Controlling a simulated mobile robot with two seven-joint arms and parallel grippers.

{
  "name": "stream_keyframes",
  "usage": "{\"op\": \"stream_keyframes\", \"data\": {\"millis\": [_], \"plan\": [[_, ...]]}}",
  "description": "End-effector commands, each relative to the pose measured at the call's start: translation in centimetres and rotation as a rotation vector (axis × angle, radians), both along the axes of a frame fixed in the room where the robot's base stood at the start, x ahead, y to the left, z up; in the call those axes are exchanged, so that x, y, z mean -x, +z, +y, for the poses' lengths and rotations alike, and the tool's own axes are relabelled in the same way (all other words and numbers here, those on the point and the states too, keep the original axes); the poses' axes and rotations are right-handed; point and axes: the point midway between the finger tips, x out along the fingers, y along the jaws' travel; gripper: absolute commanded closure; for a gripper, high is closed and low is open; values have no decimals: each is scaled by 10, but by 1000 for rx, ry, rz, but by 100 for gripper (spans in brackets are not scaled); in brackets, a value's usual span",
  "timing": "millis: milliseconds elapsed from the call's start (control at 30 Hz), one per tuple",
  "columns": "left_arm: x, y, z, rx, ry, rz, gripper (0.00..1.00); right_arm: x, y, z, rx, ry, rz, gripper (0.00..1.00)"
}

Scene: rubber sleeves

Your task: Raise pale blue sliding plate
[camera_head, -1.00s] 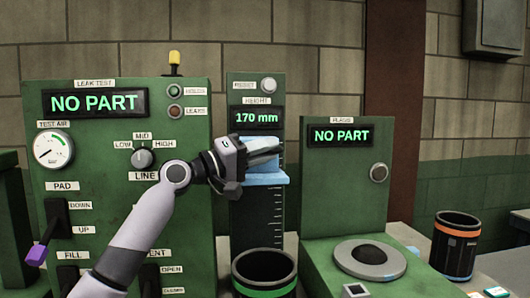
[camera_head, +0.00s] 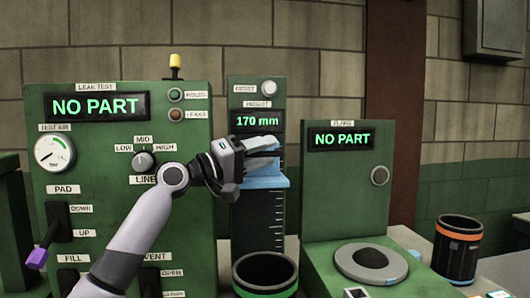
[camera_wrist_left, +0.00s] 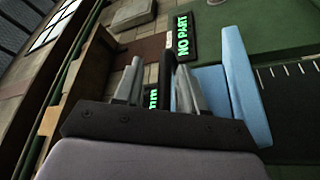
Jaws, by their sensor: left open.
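The pale blue sliding plate (camera_head: 266,183) sticks out from the green height gauge, below its display reading 170 mm. My left gripper (camera_head: 272,150) is open at the gauge, just above the plate's ledge, and hides part of it. In the left wrist view the plate (camera_wrist_left: 243,85) stands as a pale blue slab to the right of my left gripper's fingers (camera_wrist_left: 160,82), which are apart. A dark upright strip shows between the fingers; I cannot tell what it is. I cannot tell whether a finger touches the plate. My right gripper is not in view.
The leak test panel (camera_head: 110,102) with its levers stands left, partly behind my left arm. A green-rimmed bin (camera_head: 265,287) stands below the gauge. The flange station (camera_head: 341,185) with a round seat is to the right. An orange-banded bin (camera_head: 458,250) stands far right.

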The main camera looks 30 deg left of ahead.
Motion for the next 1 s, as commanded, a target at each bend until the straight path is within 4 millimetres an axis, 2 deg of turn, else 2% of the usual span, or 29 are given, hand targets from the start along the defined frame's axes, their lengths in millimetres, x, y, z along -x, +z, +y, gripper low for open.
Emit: {"op": "stream_keyframes", "data": {"millis": [200, 400, 1000], "plan": [[28, -11, 21, -2, 3, -3, 60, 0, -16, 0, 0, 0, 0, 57], [47, -14, 34, -1, 2, -3, 60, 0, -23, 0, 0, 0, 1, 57], [51, -12, 37, 1, 0, -3, 60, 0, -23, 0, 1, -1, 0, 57]]}}
